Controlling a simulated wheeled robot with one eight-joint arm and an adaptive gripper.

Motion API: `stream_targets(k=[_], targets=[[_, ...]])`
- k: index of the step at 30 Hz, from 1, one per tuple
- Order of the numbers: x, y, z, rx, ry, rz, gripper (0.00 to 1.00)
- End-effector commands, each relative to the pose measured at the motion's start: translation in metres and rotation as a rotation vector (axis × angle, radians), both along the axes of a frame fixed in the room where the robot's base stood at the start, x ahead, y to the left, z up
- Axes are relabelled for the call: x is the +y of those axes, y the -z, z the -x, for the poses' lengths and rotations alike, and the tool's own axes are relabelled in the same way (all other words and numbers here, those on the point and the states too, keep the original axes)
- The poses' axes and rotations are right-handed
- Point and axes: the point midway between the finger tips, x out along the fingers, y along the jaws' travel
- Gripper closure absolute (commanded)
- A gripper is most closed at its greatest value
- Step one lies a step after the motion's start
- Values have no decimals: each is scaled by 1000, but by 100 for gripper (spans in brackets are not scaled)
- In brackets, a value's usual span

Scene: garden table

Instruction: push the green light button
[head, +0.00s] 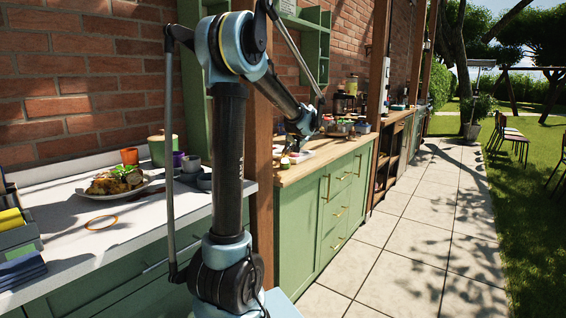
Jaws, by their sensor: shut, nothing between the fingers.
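My gripper (293,148) is at the far end of my arm, low over the wooden counter (318,158) of the green cabinet. It is small and dark in the head view, and its fingers are shut with nothing between them. A small green and white item (285,161) lies on the counter just below and left of the gripper. It may be the green light button, but it is too small to tell. I cannot tell whether the gripper touches it.
Bowls and jars (345,126) crowd the counter right of the gripper. A wooden post (263,160) stands beside my arm. The paved path (405,240) is clear.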

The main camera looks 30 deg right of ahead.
Motion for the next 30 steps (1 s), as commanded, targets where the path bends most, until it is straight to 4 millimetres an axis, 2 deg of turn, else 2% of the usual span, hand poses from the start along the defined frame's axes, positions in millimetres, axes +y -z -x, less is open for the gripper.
stream_targets(k=[30], targets=[[0,9,0,0,0,0,100]])
